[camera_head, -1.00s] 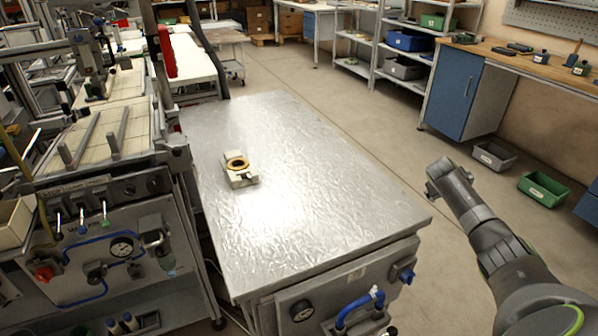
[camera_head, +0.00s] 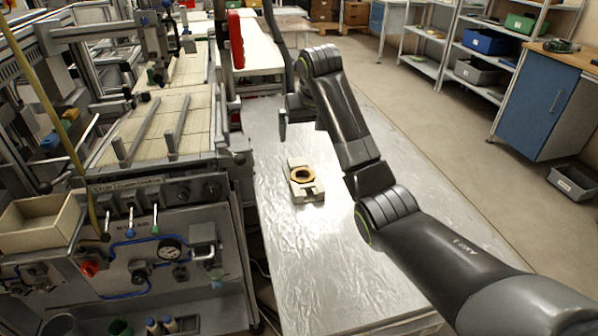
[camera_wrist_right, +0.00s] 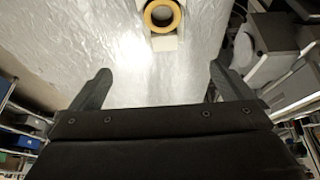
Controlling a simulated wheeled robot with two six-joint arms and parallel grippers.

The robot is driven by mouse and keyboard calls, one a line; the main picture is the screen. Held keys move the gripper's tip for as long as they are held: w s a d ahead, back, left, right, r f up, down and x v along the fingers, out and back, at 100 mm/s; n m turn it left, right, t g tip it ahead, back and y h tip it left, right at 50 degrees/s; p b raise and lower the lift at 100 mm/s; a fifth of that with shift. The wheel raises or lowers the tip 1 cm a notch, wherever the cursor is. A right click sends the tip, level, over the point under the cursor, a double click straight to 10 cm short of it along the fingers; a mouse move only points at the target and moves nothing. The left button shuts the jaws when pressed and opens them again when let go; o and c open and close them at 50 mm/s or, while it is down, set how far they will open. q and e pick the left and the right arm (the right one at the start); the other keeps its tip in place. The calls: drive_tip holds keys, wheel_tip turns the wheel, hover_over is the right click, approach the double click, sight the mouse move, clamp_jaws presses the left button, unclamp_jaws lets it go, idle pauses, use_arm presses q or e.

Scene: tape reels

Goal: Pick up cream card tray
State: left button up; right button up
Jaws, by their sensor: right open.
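A small cream tray (camera_head: 304,190) sits on the silver metal table, with a yellow-brown tape ring (camera_head: 303,174) with a dark rim resting on it. The ring also shows at the top of the right wrist view (camera_wrist_right: 162,14), with part of the pale tray (camera_wrist_right: 164,43) beneath it. My right gripper (camera_head: 284,122) is above the table, beyond the tray in the head view and apart from it. In the wrist view its two fingers (camera_wrist_right: 155,88) are spread, with only bare table between them. My left gripper is out of view.
The silver table (camera_head: 310,285) is otherwise clear. A machine with levers, hoses and a gauge (camera_head: 170,250) stands close on its left. An open cream box (camera_head: 45,222) is at the machine's left side. Shelves (camera_head: 470,60) and a blue cabinet (camera_head: 545,105) stand at the right.

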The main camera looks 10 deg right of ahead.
drive_tip(key=a, duration=0.1)
approach(299, 167)
drive_tip(key=x, duration=0.3)
drive_tip(key=shift+s+a, duration=0.15)
drive_tip(key=shift+a, duration=0.05)
drive_tip(key=shift+w+f, duration=0.3)
drive_tip(key=shift+f, duration=0.35)
drive_tip(key=x, duration=0.3)
drive_tip(key=shift+w+d+f, duration=0.15)
drive_tip(key=shift+w+d, duration=0.05)
drive_tip(key=shift+d, duration=0.1)
drive_tip(key=shift+x, duration=0.8)
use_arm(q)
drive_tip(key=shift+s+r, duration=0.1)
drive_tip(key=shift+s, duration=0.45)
